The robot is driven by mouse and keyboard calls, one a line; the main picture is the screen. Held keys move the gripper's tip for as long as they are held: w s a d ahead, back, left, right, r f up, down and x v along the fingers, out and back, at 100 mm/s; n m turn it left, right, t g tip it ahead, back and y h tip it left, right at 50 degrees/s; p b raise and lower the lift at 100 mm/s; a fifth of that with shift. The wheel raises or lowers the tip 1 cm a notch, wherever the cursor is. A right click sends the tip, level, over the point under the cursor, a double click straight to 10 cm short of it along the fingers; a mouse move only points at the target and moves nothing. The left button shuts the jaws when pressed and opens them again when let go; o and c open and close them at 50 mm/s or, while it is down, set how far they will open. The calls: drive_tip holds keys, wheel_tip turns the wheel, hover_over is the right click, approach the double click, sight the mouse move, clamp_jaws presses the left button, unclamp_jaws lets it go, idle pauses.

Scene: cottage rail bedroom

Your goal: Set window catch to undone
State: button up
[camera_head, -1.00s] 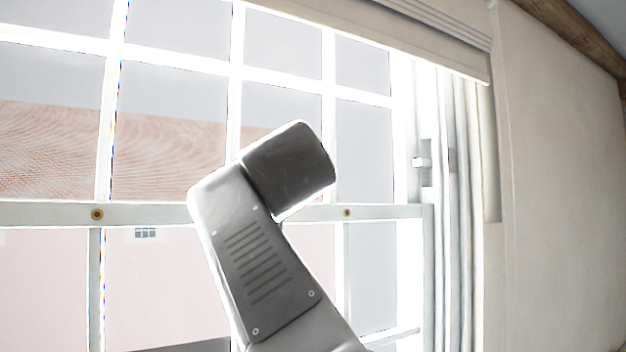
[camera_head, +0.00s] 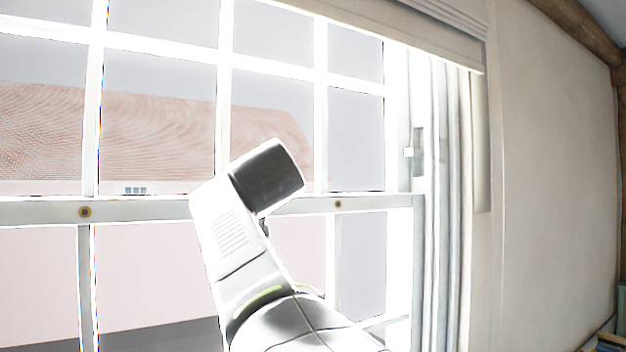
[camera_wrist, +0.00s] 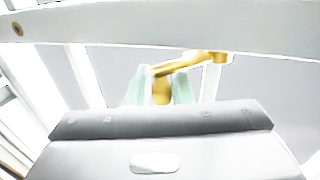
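The window catch (camera_wrist: 190,64) is a brass piece at the underside of the white window rail in the wrist view. Its arm runs from the right to the left, and a brass end hangs between my fingers. My gripper (camera_wrist: 160,91) has two pale green fingers standing apart, one on each side of that brass end. The brass nearly fills the gap; whether the fingers touch it I cannot tell. In the head view my wrist covers part of the rail, and both the catch and my fingertips are hidden.
The white window rail (camera_head: 140,209) crosses the head view, with round brass fittings (camera_head: 85,212) on it. Glazing bars surround it. A blind (camera_head: 410,36) hangs above, and the window's side frame (camera_head: 440,230) and a plain wall (camera_head: 550,180) stand at right.

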clamp_jaws()
drive_tip(key=shift+s+f+m+h+b, duration=0.15)
drive_tip(key=shift+m+h+b, duration=0.2)
drive_tip(key=shift+b, duration=0.45)
drive_tip(key=m+h+b, duration=0.1)
drive_tip(key=b, duration=0.1)
drive_tip(key=s+m+h+b, duration=0.1)
drive_tip(key=h+b, duration=0.1)
drive_tip(key=m+h+b, duration=0.1)
drive_tip(key=h+b, duration=0.1)
drive_tip(key=shift+s+a+f+t, duration=0.1)
drive_tip(key=shift+s+t, duration=0.15)
drive_tip(key=shift+t, duration=0.15)
drive_tip(key=shift+s+a+r+m+g+h+p, duration=0.25)
drive_tip(key=shift+s+m+g+h, duration=0.45)
drive_tip(key=shift+m+h, duration=1.05)
drive_tip(key=shift+s+a+f+m+g+h+p, duration=0.1)
drive_tip(key=shift+s+a+m+g+h, duration=0.3)
drive_tip(key=shift+m+g+h, duration=1.35)
drive_tip(key=shift+s+a+r+m+g+h+p, duration=0.15)
drive_tip(key=shift+s+m+h, duration=0.6)
drive_tip(key=shift+h, duration=1.9)
drive_tip(key=shift+w, duration=0.15)
